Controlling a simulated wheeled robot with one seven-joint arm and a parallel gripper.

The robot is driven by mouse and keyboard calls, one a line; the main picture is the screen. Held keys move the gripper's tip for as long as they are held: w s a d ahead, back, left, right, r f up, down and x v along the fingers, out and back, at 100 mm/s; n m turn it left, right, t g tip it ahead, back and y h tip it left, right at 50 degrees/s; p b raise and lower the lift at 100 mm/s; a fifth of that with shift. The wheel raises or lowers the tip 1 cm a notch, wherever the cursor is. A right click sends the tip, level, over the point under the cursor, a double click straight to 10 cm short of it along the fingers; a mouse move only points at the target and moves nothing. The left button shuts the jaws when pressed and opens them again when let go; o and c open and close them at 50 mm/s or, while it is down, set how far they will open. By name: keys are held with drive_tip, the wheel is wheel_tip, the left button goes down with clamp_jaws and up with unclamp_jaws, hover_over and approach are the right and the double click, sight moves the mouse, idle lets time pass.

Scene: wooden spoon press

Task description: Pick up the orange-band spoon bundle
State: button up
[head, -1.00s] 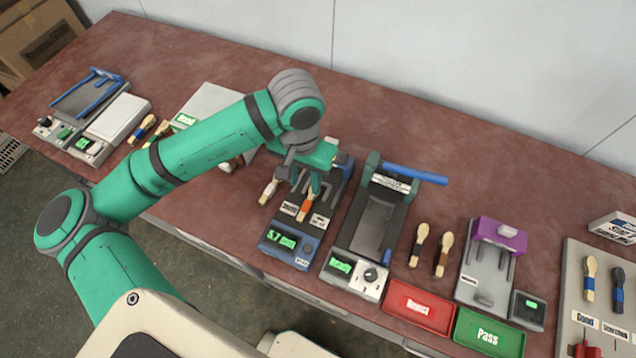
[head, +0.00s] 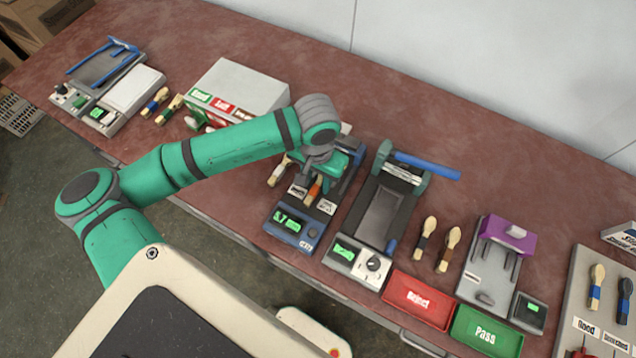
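The orange-band spoon bundle (head: 314,190) sits on the blue-based device with a green "5.7" display (head: 288,222), near the middle of the head view. Its pale upper end is hidden under my gripper. My gripper (head: 318,172) is right over the bundle's upper part, pointing down. My arm's end covers the fingertips, so I cannot tell whether they touch the bundle or are open or shut.
Another spoon bundle (head: 279,172) lies close left of my gripper. A press with a blue handle (head: 428,166) stands close on the right. Red Reject (head: 400,318) and green Pass (head: 470,345) trays lie at the front edge. The table behind is clear.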

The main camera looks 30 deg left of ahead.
drive_tip(key=shift+f, duration=0.6)
drive_tip(key=shift+w, duration=0.1)
clamp_jaws()
